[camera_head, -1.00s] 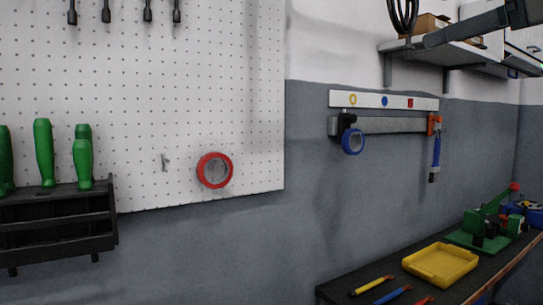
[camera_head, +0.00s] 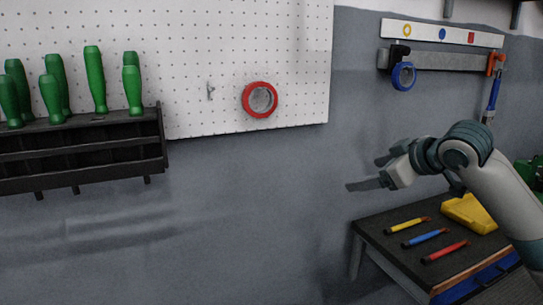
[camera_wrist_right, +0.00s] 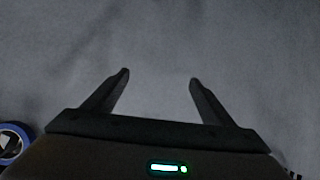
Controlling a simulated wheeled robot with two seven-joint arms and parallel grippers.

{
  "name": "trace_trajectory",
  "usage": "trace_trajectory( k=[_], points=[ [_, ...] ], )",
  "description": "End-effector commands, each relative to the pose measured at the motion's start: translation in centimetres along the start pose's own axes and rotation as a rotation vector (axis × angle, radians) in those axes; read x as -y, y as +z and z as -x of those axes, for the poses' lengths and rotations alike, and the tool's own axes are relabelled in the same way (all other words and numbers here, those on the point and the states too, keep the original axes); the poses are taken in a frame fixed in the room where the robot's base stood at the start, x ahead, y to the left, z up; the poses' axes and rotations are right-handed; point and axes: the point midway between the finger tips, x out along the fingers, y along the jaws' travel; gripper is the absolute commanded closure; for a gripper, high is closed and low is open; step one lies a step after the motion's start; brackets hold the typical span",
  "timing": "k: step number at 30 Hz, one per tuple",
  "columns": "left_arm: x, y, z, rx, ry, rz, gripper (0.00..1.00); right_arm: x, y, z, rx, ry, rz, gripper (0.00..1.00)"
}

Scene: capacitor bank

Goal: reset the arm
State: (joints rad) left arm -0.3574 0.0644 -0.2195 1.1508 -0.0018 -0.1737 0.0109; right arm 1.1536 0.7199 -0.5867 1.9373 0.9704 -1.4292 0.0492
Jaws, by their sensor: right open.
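My right gripper (camera_head: 366,174) is in the head view at the right, above the back of the dark workbench and in front of the grey wall. Its two fingers are apart with nothing between them. In the right wrist view its fingers (camera_wrist_right: 158,78) are also spread and empty, facing the plain wall. My right arm comes in from the right edge of the head view and covers part of the yellow tray. My left gripper is not in any view now.
A blue tape roll (camera_head: 403,76) hangs from a grey wall rail (camera_head: 440,60), beside a blue-handled tool (camera_head: 492,95). A red tape roll (camera_head: 259,99) hangs on the pegboard (camera_head: 230,50). A black rack (camera_head: 80,155) holds green-handled tools. Yellow, blue and red markers (camera_head: 445,252) lie on the bench.

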Motion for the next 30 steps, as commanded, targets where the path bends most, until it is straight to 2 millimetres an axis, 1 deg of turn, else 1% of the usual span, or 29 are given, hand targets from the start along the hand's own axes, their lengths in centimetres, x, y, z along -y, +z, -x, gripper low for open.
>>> trace_trajectory(
  k=[1, 6, 9, 14, 15, 17, 18, 23, 26, 30],
  points=[
    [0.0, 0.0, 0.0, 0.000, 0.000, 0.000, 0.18, 1.7, 1.7, -1.6, 0.015, -0.019, -0.005, 0.22],
    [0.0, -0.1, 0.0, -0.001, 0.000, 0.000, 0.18, 6.2, 6.7, -5.2, 0.055, -0.051, -0.022, 0.22],
    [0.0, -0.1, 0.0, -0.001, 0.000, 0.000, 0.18, 8.8, 9.8, -6.8, 0.077, -0.067, -0.038, 0.22],
    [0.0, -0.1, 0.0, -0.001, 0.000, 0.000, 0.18, 13.1, 14.6, -8.7, 0.113, -0.089, -0.073, 0.22],
    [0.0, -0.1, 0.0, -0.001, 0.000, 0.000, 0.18, 14.3, 15.9, -9.0, 0.123, -0.095, -0.083, 0.22],
    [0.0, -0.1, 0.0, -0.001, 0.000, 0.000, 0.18, 15.8, 17.7, -9.4, 0.138, -0.100, -0.099, 0.22],
    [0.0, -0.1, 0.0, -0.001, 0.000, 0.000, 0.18, 16.9, 19.0, -9.6, 0.149, -0.104, -0.110, 0.22],
    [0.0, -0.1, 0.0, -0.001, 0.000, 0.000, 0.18, 21.1, 23.9, -9.9, 0.193, -0.112, -0.161, 0.22],
    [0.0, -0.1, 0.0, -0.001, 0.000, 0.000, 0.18, 23.6, 27.0, -9.6, 0.224, -0.114, -0.197, 0.22],
    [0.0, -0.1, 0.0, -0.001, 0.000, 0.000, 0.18, 27.1, 31.3, -8.7, 0.275, -0.110, -0.251, 0.22]
  ],
)
